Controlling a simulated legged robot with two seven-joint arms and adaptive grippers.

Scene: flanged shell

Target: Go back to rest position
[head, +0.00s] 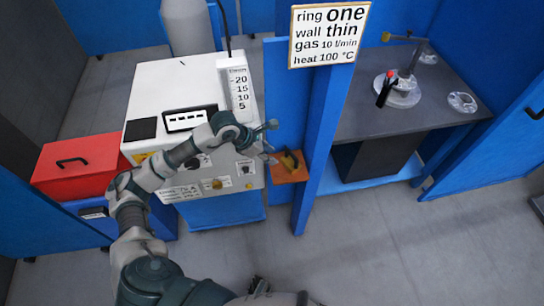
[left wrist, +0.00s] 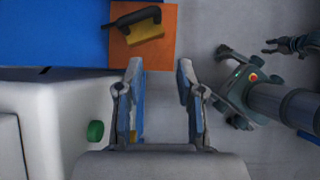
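My left gripper (head: 268,140) is at the front right of the white machine (head: 165,85), near an orange shelf (head: 291,178). In the left wrist view its two fingers (left wrist: 160,68) stand apart with nothing between them. A yellow block with a black handle (head: 291,161) lies on the orange shelf; it also shows beyond the fingertips in the left wrist view (left wrist: 140,28), apart from them. At the bottom of the head view, a small dark part (head: 258,286) may belong to my right gripper; its fingers are not clear.
A sign (head: 329,35) tops a blue post (head: 318,150) right of the arm. A red toolbox (head: 80,165) stands left, a gas cylinder (head: 187,25) behind. A dark table (head: 440,110) at right bears a round fixture (head: 398,92) and a ring-shaped part (head: 462,102). Front floor is clear.

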